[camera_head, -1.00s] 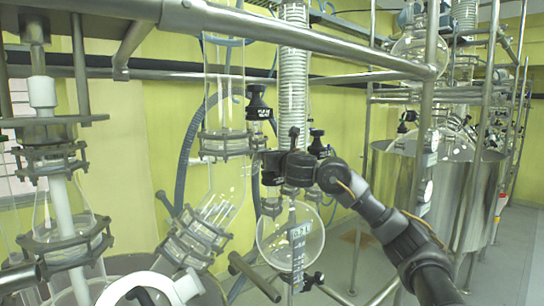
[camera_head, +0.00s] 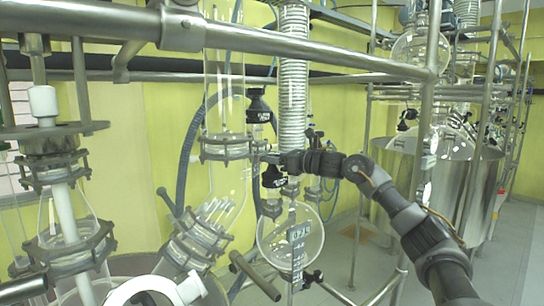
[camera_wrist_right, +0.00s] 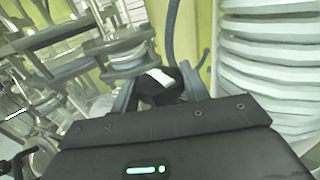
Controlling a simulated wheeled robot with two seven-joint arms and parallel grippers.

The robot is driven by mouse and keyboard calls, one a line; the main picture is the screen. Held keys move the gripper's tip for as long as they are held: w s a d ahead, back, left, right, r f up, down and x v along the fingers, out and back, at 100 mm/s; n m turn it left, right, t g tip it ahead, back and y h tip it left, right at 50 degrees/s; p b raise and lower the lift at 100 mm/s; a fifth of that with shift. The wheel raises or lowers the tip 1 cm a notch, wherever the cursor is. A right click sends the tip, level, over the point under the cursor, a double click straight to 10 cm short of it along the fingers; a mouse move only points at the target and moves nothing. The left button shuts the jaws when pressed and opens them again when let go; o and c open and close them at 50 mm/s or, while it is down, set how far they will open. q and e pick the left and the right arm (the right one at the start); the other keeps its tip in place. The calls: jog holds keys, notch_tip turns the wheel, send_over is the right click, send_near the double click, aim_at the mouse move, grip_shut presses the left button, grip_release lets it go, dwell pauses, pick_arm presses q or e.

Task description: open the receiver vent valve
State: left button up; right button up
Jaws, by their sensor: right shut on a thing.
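My right gripper (camera_head: 271,158) reaches in from the right, in front of the ribbed condenser column and above the round glass receiver flask (camera_head: 306,240). Its jaws are shut on a black valve knob with a white mark (camera_wrist_right: 164,82), seen between the fingers in the wrist view. In the head view, a black knob (camera_head: 272,178) shows just below the fingertips, left of the column; the gripper partly hides it. How far the valve is turned cannot be told. My left gripper is not in view.
Another black valve (camera_head: 259,107) sits higher, left of the ribbed column (camera_head: 293,80). A clamped glass tube (camera_head: 224,95) stands further left. A steel rail (camera_head: 330,50) crosses above my arm. A steel vessel (camera_head: 455,190) stands at right, with open floor before it.

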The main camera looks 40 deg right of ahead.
jog(key=o, duration=0.8)
jog(key=shift+w, duration=0.1)
jog(key=shift+c, duration=0.2)
jog(key=shift+f+m+t+h+b, duration=0.25)
jog(key=shift+m+t+h+b, duration=0.15)
jog(key=shift+m+h+b, duration=0.55)
jog(key=h, duration=0.1)
jog(key=m+h, duration=0.1)
jog(key=h, duration=0.1)
jog(key=m+h, duration=0.1)
jog(key=h, duration=0.1)
jog(key=shift+a+r+m+t, duration=0.15)
jog(key=shift+r+m+t, duration=0.1)
jog(key=shift+t, duration=0.05)
jog(key=m+h, duration=0.2)
jog(key=h, duration=0.2)
jog(key=shift+m, duration=0.4)
jog(key=shift+m+g+h+b, duration=0.3)
jog(key=shift+m+g+h, duration=0.35)
jog(key=shift+h, duration=0.5)
